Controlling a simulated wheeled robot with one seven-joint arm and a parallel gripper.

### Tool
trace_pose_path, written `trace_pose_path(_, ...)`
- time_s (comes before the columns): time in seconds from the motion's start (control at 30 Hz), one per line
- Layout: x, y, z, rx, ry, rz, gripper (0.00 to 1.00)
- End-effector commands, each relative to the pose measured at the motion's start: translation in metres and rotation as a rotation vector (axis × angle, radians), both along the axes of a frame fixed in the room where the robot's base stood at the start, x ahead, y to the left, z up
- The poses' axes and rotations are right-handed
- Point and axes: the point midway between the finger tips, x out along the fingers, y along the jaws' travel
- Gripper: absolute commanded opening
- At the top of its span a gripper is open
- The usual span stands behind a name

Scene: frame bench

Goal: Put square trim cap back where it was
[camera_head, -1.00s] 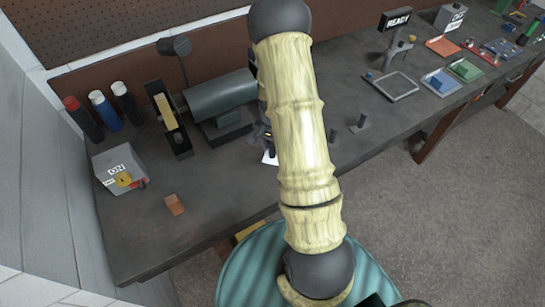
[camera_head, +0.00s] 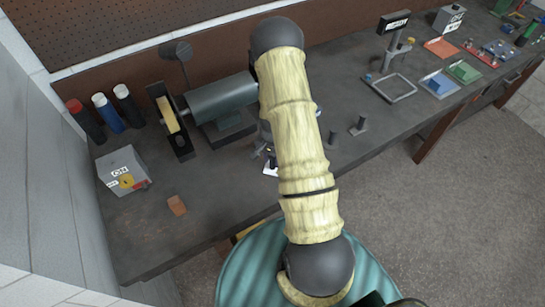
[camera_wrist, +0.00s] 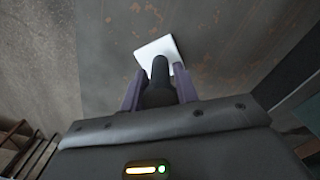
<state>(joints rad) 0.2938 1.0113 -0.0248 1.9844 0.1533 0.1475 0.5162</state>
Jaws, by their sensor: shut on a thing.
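The square trim cap appears to be the white square plate (camera_wrist: 158,48) with a dark upright stem (camera_wrist: 160,68), seen in the wrist view. My gripper (camera_wrist: 159,77) is shut on the dark stem, one purple finger on each side. The white plate lies just beyond the fingertips, partly hidden by the stem and fingers. In the head view the plate (camera_head: 270,170) shows as a small white patch over the bench near its front edge, beside my arm. I cannot tell whether it touches the bench top.
Small posts (camera_head: 359,125) and an empty square frame (camera_head: 391,88) stand to the right. A teal round thing (camera_head: 245,275) is below the front edge.

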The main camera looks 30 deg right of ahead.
Motion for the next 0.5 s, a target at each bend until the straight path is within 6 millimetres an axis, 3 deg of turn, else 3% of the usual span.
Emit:
trace_pose_path(0.33, 0.0002, 0.0001, -0.0041, 0.0, 0.0, 0.0, 0.05)
trace_pose_path(0.37, 0.0002, 0.0001, -0.0028, 0.0, 0.0, 0.0, 0.36)
trace_pose_path(0.43, 0.0002, 0.0001, -0.0025, 0.0, 0.0, 0.0, 0.49)
trace_pose_path(0.5, 0.0001, 0.0001, -0.0025, 0.0, 0.0, 0.0, 0.52)
